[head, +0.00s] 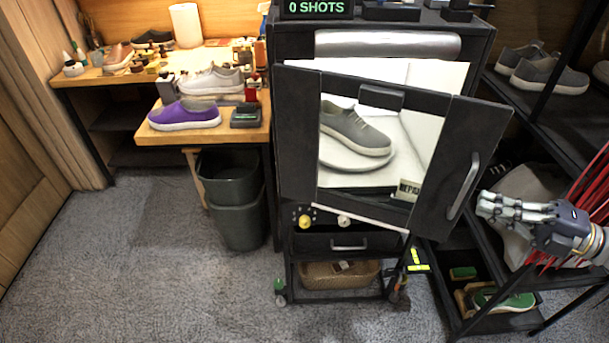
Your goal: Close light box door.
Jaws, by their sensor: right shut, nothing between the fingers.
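The light box (287,45) is a dark cabinet in the middle of the head view, with a "0 SHOTS" display on top. Its door (298,130) has a dark frame with a see-through middle and stands partly open, out from the box. A vertical metal handle (463,186) is on the door's right side. A grey sneaker (355,130) shows inside, on a white round base. My right gripper (482,205) is shut and empty, just to the right of the handle and apart from it as far as I can see. My left gripper is not in view.
A shelf rack (545,100) with shoes and red rods stands at the right, close to my right arm. A bench (210,133) with a purple sneaker (184,114) and a dark bin (236,205) are left of the box. The carpet at the lower left is clear.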

